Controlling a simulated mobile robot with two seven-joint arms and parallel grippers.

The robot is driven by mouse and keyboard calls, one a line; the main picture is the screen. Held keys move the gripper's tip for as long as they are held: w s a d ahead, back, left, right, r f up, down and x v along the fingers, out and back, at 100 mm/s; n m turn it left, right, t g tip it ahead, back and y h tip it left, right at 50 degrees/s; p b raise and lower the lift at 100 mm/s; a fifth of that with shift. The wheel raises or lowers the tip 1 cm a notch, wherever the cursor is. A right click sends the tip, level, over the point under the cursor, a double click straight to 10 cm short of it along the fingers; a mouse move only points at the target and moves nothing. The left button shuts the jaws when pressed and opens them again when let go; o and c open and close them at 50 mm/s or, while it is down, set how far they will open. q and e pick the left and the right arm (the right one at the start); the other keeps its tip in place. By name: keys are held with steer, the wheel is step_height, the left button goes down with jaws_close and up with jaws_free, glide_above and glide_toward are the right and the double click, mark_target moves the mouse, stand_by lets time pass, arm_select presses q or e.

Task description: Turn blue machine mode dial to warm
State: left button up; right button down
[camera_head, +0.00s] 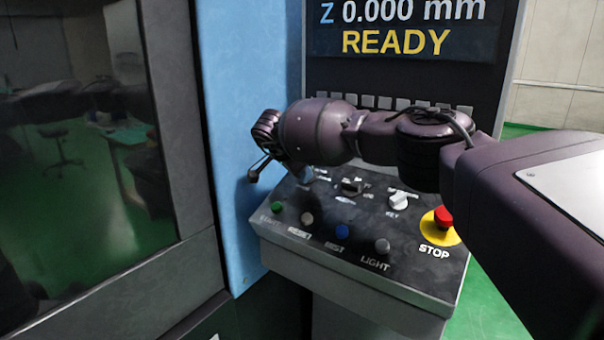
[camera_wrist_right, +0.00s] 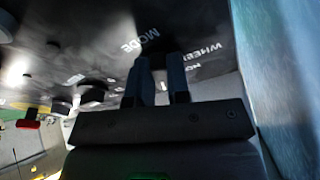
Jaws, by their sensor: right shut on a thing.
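The blue machine's dark control panel (camera_head: 330,215) shows in the head view below the screen. My right arm comes in from the right across it, and the right gripper (camera_head: 304,173) is at the panel's back left, mostly hidden behind my wrist. In the right wrist view the two fingers of my right gripper (camera_wrist_right: 160,62) are shut on the mode dial (camera_wrist_right: 158,70), beside the printed word MODE. The fingers hide most of the dial, and I cannot read which setting it points to. My left gripper is not in view.
Green, white, blue and grey buttons line the panel's front; the blue one (camera_head: 342,231) is near the middle. A black dial (camera_head: 352,186), a white key switch (camera_head: 399,200) and a red stop button (camera_head: 443,217) stand right of the gripper. The screen (camera_head: 400,30) reads READY.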

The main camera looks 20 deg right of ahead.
stand_by(0.3)
steer(key=c, duration=1.1)
jaws_free()
steer(key=v, duration=1.1)
steer(key=shift+f, duration=0.1)
